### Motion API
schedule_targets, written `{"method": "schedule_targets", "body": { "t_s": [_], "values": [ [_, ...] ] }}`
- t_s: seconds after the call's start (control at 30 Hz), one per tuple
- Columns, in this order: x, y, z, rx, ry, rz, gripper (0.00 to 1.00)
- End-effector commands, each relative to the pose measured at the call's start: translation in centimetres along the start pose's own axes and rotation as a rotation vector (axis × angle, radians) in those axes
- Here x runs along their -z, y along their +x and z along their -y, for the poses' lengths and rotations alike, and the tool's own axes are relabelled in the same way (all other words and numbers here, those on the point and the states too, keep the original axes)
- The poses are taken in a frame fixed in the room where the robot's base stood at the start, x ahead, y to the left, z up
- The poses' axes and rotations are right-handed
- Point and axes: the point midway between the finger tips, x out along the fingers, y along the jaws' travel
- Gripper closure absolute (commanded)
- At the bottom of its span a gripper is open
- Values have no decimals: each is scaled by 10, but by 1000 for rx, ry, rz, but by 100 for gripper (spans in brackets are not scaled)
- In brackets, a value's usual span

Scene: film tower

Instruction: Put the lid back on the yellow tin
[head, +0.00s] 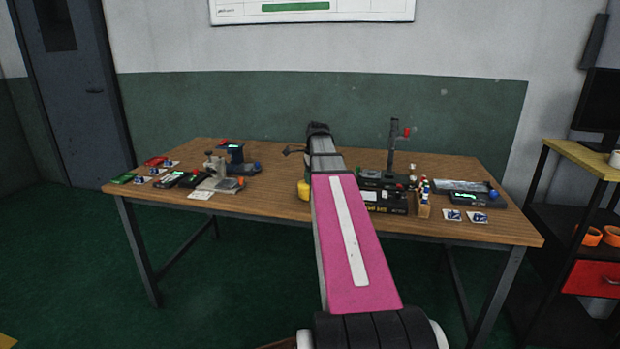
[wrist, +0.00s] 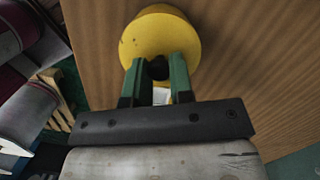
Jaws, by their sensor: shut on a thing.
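In the wrist view my gripper (wrist: 158,64) is shut on a small dark knob at the near edge of a round yellow disc, which looks like the lid (wrist: 155,40). More yellow shows just behind its far edge; I cannot tell whether that is the tin or the lid's own side, or whether lid and tin touch. In the head view a yellow thing (head: 304,190), likely the tin, stands on the table at the left side of my arm, partly hidden by it. My gripper is hidden behind my arm there.
The wooden table (head: 260,205) has small devices and cards (head: 200,195) on its left. A black stand (head: 391,150), boxes, small bottles (head: 424,190) and a tray (head: 465,188) crowd its right. Bare wood lies left of the yellow thing.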

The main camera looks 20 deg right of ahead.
Motion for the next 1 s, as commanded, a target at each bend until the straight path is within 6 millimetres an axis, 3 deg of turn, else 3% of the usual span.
{"method": "schedule_targets", "body": {
  "t_s": [0.23, 0.27, 0.3, 0.33, 0.53, 0.6, 0.63, 1.0],
  "values": [
    [0, 0, 0, 0, 0, 0, 100],
    [0, 0, 0, 0, 0, 0, 69],
    [0, 0, 0, 0, 0, 0, 56],
    [0, 0, 0, 0, 0, 0, 49],
    [0, 0, 0, 0, 0, 0, 49],
    [0, 0, 0, 0, 0, 0, 26],
    [0, 0, 0, 0, 0, 0, 23],
    [0, -2, 0, 1, 0, 0, 23]
  ]
}}
